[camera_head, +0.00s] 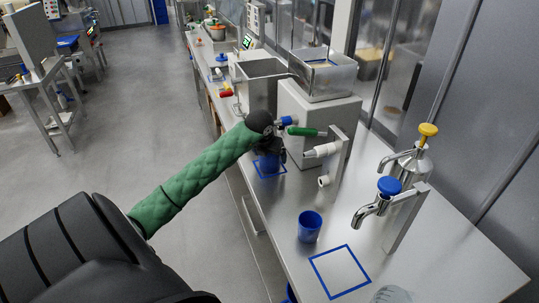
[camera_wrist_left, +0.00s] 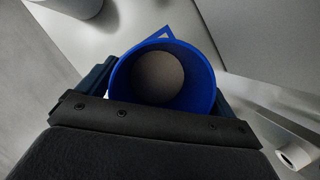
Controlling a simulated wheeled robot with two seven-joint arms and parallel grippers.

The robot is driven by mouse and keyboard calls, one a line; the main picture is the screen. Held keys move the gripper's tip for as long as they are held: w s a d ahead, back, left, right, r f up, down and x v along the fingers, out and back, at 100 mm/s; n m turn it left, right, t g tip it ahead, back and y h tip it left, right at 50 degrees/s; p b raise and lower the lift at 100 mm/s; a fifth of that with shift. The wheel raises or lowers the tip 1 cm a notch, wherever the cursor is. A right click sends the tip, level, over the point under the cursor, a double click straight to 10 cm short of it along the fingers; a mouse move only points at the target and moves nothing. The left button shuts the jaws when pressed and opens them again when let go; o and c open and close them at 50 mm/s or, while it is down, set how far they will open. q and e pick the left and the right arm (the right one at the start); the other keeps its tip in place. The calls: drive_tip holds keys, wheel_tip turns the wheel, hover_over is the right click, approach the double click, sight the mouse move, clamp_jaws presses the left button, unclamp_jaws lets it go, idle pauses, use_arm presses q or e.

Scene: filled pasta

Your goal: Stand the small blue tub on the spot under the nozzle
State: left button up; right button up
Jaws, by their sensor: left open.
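A small blue tub (camera_head: 268,166) stands on the steel counter within a blue square outline (camera_head: 283,172), partly hidden by my left gripper (camera_head: 270,152). A second blue tub (camera_head: 310,227) stands nearer on the counter, beside another blue square outline (camera_head: 318,270). A pale nozzle (camera_head: 321,151) sticks out from the grey machine. My right gripper is not in view.
The grey machine (camera_head: 310,112) with a steel hopper (camera_head: 325,78) stands just right of my left gripper. Pump taps with a yellow knob (camera_head: 428,129) and a blue knob (camera_head: 389,186) stand at the right. The near right counter (camera_head: 440,250) is mostly clear.

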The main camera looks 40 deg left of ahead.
use_arm(q)
drive_tip(key=shift+s+r, duration=0.1)
drive_tip(key=shift+r, duration=0.25)
drive_tip(key=b+v, duration=0.3)
drive_tip(key=v, duration=0.8)
drive_tip(key=shift+r+b, duration=0.2)
drive_tip(key=shift+b, duration=0.2)
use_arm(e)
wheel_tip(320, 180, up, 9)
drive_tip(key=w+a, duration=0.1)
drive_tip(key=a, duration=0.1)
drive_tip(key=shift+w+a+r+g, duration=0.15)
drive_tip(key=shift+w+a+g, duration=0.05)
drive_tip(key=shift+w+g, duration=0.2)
use_arm(q)
drive_tip(key=shift+r, duration=0.1)
